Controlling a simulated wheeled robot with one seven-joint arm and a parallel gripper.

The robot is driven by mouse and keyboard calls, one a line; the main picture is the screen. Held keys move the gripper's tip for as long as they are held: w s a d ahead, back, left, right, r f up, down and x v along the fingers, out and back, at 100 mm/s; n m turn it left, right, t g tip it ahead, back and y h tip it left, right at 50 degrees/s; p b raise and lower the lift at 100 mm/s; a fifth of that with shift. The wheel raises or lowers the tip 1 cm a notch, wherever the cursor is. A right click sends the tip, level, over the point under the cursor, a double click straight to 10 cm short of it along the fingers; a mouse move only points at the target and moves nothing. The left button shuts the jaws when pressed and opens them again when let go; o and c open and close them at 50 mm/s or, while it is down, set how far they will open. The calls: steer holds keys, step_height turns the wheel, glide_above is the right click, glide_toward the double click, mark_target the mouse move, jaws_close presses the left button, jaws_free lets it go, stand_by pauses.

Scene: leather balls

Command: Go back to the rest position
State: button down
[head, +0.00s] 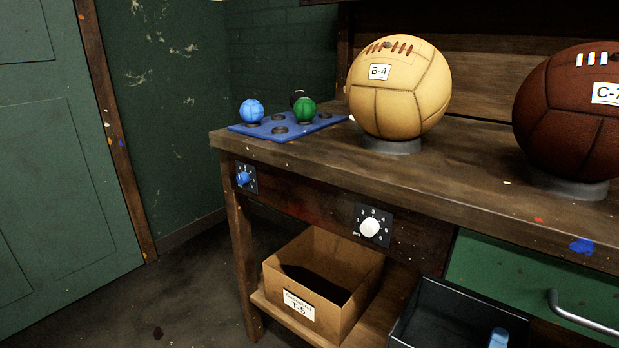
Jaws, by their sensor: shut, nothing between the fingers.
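My gripper is not in view, and no part of my arm can be made out. A wooden workbench (290,158) fills the right side of the head view. On it a tan leather ball (385,108) labelled B-4 sits on a grey ring stand (391,145). A dark brown leather ball (565,130), its label partly cut off, sits on another stand (568,187) at the right edge. A blue tray (258,131) at the bench's left end holds a small blue ball (252,111), a green ball (305,110) and a dark ball (297,96) partly hidden behind it.
The bench front carries a blue knob (243,178), a white dial (370,227) and a green drawer (500,270) with a metal handle (585,315). Below are an open cardboard box (340,310) and a black bin (430,325). A green door (60,180) stands left; floor (190,290) between is clear.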

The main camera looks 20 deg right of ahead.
steer(key=s+a+r+n+t+y, duration=0.1)
steer(key=s+a+n+t+y, duration=0.1)
steer(key=s+a+n+y, duration=0.65)
steer(key=s+a+r+n+t+y, duration=0.2)
steer(key=s+a+n+y, duration=0.4)
steer(key=s+a+n, duration=0.45)
steer(key=s+a+r+n+g+y, duration=0.35)
steer(key=s+r+n, duration=0.35)
steer(key=s+n, duration=0.3)
step_height(320, 180, up, 22)
steer(key=p, duration=2.1)
steer(key=shift+s+d+f+m, duration=0.2)
steer(key=shift+s+f+m, duration=0.1)
steer(key=shift+m, duration=0.1)
steer(key=shift+r, duration=0.15)
